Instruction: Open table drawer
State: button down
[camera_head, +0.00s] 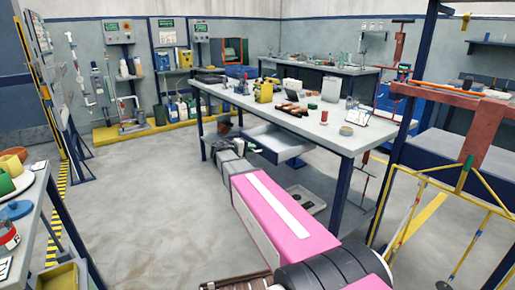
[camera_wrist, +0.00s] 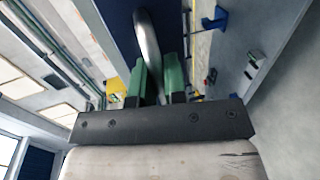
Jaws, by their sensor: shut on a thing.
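In the wrist view the dark blue drawer front (camera_wrist: 122,22) carries a curved metal handle (camera_wrist: 147,40). My gripper (camera_wrist: 154,72) has its green fingers on either side of the handle and is shut on it. In the head view my wrist reaches the drawer front, but the fingers are too small to make out.
Bottles, dark blocks and small containers stand on the workbench top. A pale tray (camera_head: 306,200) lies low under the bench. A side table (camera_head: 50,215) stands at the left and a yellow-framed rack (camera_head: 465,190) at the right. The floor left of my arm is clear.

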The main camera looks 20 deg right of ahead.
jog(key=shift+a, duration=0.15)
jog(key=c, duration=1.5)
grip_release()
jog(key=shift+o, duration=0.2)
jog(key=shift+s+a, duration=0.1)
jog(key=v, duration=1)
jog(key=shift+a, duration=0.25)
jog(key=shift+s, duration=0.1)
